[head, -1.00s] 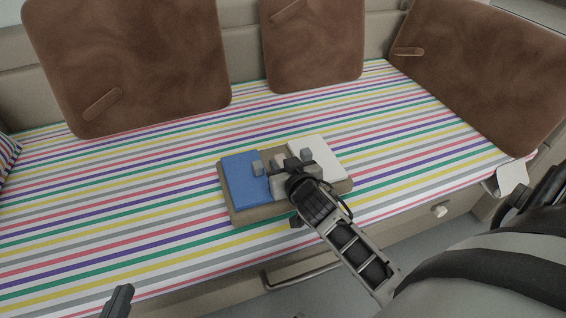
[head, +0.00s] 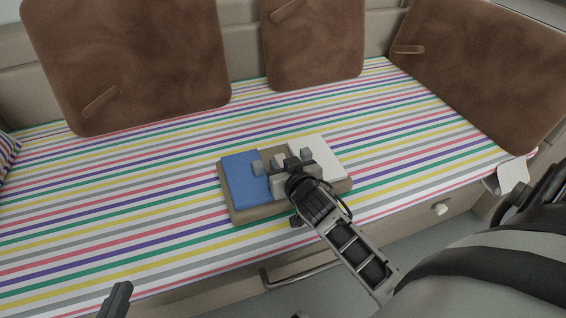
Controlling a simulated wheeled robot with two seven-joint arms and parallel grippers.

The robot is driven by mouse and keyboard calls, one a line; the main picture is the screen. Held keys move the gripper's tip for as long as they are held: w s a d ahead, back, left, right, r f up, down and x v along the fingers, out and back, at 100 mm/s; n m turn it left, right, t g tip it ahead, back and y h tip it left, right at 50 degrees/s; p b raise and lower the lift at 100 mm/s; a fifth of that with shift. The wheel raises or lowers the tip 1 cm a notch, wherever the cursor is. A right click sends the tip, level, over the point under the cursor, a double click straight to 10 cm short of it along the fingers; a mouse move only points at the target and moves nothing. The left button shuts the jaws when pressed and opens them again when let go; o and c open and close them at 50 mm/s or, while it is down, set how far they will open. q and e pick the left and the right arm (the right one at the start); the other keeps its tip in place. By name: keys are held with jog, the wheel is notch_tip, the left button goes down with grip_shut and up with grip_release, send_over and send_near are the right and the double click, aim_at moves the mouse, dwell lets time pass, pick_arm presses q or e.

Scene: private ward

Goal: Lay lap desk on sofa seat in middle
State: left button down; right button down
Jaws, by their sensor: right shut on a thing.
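The lap desk (head: 285,207) is a brownish board with a blue panel (head: 245,180) on its left and a white panel (head: 319,157) on its right. It lies flat on, or just over, the middle front of the striped sofa seat (head: 150,180); I cannot tell whether it touches fully. My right gripper (head: 284,163) is above the middle of the lap desk and shut on it; the gripper and arm hide part of its centre and front edge. My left gripper (head: 118,298) shows only as a dark tip at the bottom left edge, away from the desk.
Brown back cushions (head: 130,65), (head: 313,45) and (head: 485,70) stand along the back. A striped pillow (head: 8,155) is at the far left. A white card-like thing (head: 513,175) hangs at the right front. The seat is clear left and behind the desk.

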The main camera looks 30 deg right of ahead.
pick_arm(q)
jog(key=shift+f, duration=0.15)
pick_arm(e)
jog(key=c, duration=1.1)
grip_release()
jog(key=shift+f, duration=0.25)
jog(key=shift+s, duration=0.1)
jog(key=p+v, duration=0.1)
jog(key=v, duration=0.2)
jog(key=shift+r, duration=0.1)
jog(key=p+v, duration=0.1)
jog(key=v, duration=0.2)
jog(key=shift+s+a+r, duration=0.1)
jog(key=shift+s+r, duration=0.15)
pick_arm(q)
jog(key=shift+s+a+f+g, duration=0.1)
jog(key=shift+f+g, duration=0.15)
jog(key=shift+g, duration=0.25)
pick_arm(e)
jog(key=shift+s+a+r, duration=0.1)
jog(key=shift+s+r, duration=0.1)
jog(key=shift+s, duration=0.1)
